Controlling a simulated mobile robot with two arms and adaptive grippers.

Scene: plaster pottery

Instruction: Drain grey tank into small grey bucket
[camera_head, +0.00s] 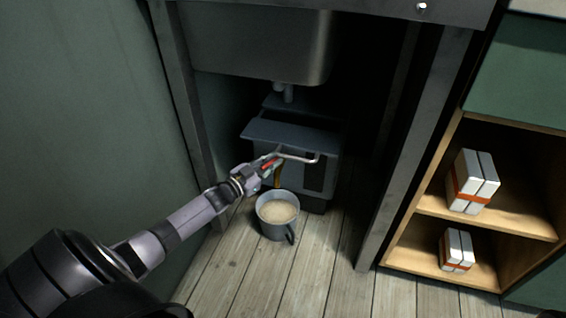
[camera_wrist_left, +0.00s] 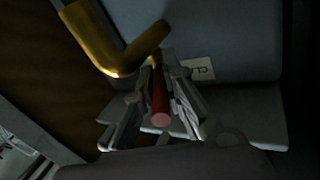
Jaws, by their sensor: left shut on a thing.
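The grey tank (camera_head: 322,165) stands under a sink in the head view, with a dark flat lid. A brass-coloured spout (camera_head: 278,176) points down at its front; the bent spout also shows in the left wrist view (camera_wrist_left: 112,62). The small grey bucket (camera_head: 276,229) stands upright on the floor below the spout, with pale beige liquid (camera_head: 278,209) inside. I cannot tell if liquid is flowing. My left gripper (camera_head: 266,166) is shut on the red valve handle (camera_wrist_left: 159,100), which lies between its fingers in the left wrist view. My right gripper is not in view.
The metal sink (camera_head: 255,45) hangs above the tank, with a drain pipe below it. Metal legs (camera_head: 411,140) flank the space. A wooden shelf (camera_head: 500,217) with white boxes (camera_head: 472,182) stands at right. A green wall (camera_head: 80,110) is at left. Plank floor is clear in front.

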